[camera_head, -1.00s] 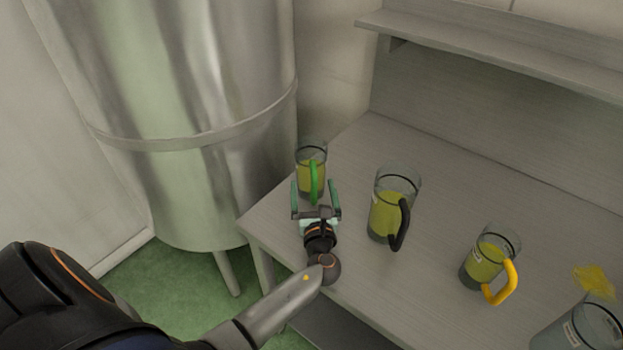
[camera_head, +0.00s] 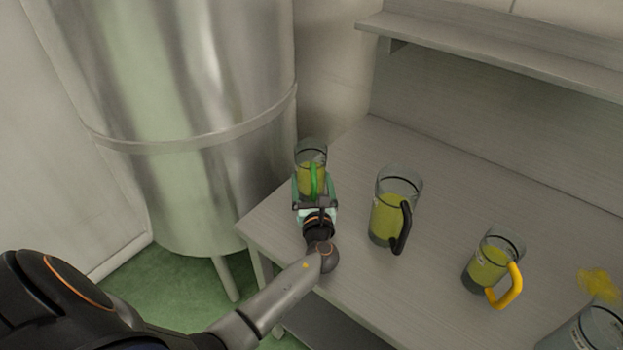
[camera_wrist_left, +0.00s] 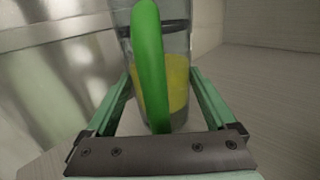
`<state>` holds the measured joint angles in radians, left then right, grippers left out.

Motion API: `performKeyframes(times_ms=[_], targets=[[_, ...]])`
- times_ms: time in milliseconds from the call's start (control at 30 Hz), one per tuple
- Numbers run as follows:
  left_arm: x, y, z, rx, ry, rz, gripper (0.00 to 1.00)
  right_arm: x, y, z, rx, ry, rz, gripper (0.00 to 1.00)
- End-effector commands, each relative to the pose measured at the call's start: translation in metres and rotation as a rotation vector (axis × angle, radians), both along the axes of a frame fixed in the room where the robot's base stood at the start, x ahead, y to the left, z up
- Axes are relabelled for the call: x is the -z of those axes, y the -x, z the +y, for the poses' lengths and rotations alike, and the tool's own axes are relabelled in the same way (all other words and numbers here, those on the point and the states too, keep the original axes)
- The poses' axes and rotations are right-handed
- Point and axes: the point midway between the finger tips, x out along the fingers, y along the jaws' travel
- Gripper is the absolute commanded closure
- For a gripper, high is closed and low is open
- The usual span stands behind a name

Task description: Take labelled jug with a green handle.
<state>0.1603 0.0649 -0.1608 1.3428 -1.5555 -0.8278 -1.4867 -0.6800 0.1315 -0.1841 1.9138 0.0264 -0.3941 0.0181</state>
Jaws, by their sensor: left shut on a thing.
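The jug with the green handle (camera_head: 308,158) stands at the left end of the table, a clear jug with yellow-green oil in it. My left gripper (camera_head: 313,188) is shut on this jug, with one finger on each side of its body. In the left wrist view the green handle (camera_wrist_left: 149,65) rises between the fingers (camera_wrist_left: 164,100), in front of the jug's clear wall (camera_wrist_left: 180,50). No label shows on this jug; its lower part is hidden by my gripper. My right gripper is not in view.
A jug with a black handle (camera_head: 385,220) stands to the right, then one with a yellow handle (camera_head: 483,268). Another jug (camera_head: 585,335) is cut off at the lower right, near a yellow patch (camera_head: 598,284). A large steel tank (camera_head: 190,100) stands beside the table (camera_head: 345,260).

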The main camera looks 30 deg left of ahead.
Motion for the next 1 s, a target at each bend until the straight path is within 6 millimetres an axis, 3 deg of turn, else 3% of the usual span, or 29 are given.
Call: performKeyframes(times_ms=[33, 367, 1000], targets=[[0.001, 0.0, 0.0, 0.0, 0.001, 0.001, 0.61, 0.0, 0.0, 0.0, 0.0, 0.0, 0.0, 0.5], [0.001, 0.0, -0.001, 0.0, 0.001, 0.002, 0.98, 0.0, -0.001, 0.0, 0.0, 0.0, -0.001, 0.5], [-0.013, -0.003, 0.005, 0.0, -0.001, -0.003, 0.98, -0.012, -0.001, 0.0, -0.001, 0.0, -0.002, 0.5]])
